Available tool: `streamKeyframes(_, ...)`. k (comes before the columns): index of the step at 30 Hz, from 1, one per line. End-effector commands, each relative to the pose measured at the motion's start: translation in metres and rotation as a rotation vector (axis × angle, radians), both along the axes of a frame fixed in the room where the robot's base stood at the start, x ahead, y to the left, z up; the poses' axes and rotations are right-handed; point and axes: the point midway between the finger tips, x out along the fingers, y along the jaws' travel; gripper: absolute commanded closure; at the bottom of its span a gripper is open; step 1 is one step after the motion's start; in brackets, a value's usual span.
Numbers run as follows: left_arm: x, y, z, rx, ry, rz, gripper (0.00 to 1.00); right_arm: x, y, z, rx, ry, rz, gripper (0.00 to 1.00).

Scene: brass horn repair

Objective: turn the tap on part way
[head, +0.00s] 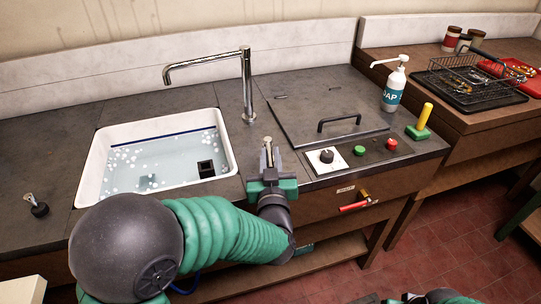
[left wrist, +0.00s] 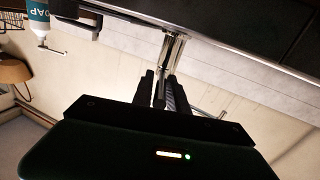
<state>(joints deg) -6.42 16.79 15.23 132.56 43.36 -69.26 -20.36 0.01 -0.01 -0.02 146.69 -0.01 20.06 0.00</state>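The chrome tap (head: 247,88) stands upright behind the right end of the sink, its long spout reaching left over the basin. In the left wrist view the tap (left wrist: 175,48) shows just beyond my fingers. My left gripper (head: 268,155) is in front of the tap's base, at the counter between the sink and the control panel. A small silver upright piece (head: 268,145), perhaps the tap's lever, shows between its fingers. I cannot tell whether they grip it. My right arm shows only in part at the bottom edge; its finger state is unclear.
The white sink (head: 92,178) holds water with bubbles and a dark block. A small lever (head: 36,206) stands left of it. Right of my gripper are a knob (head: 326,156), green and red buttons, a handled lid (head: 310,110) and a soap bottle (head: 394,88).

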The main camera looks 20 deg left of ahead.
Motion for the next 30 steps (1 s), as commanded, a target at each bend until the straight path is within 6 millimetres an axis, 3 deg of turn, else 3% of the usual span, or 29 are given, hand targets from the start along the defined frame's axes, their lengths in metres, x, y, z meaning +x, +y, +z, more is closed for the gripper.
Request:
streamKeyframes(1, 0.0003, -0.0005, -0.0002, 0.0, 0.001, -0.002, 0.91, 0.0, 0.0, 0.0, 0.0, 0.0, 0.0, 0.59)
streamKeyframes(3, 0.0003, -0.0005, -0.0002, 0.0, 0.001, -0.002, 1.0, 0.0001, 0.0001, 0.0, 0.0, 0.0, 0.0, 0.59)
streamKeyframes(30, 0.0008, -0.0006, -0.0002, 0.0, 0.001, -0.002, 1.0, 0.0001, 0.0001, -0.0001, 0.0, 0.0, 0.0, 0.59)
